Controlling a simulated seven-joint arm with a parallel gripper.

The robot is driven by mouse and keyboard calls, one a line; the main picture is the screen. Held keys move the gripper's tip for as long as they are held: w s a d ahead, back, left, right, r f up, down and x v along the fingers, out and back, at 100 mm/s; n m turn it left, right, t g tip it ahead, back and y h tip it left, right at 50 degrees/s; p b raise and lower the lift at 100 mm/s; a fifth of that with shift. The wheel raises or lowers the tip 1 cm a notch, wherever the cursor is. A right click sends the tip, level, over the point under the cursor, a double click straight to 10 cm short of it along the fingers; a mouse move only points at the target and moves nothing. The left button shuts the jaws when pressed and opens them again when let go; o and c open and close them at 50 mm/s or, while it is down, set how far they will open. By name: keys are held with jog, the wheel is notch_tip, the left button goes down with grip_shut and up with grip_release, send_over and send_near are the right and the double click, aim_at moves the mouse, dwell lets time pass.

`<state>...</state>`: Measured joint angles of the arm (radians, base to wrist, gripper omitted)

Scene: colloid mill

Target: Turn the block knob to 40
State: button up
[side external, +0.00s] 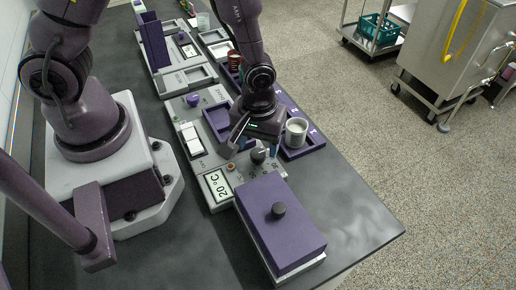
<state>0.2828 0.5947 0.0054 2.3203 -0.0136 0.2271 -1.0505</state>
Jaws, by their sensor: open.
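A small black dial knob (258,156) sits on the pale grey control panel, with printed numbers around its near side that are too small to read surely. Beside it a display (217,187) reads 20 °C. My gripper (254,146) is open, pointing down just above and behind the dial knob. One finger shows on the left; the other is partly hidden. I cannot tell whether a finger touches the knob. The knob's pointer setting is unclear.
A purple lidded box (282,226) with a black top knob stands in front. A white cup (296,132) sits in a purple tray just right of my gripper. White switches (190,138) and a purple knob (193,100) are on the left. The table's right front is clear.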

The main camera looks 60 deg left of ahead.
aim_at(258, 157)
jog(key=shift+f, duration=1.4)
jog(key=c, duration=0.9)
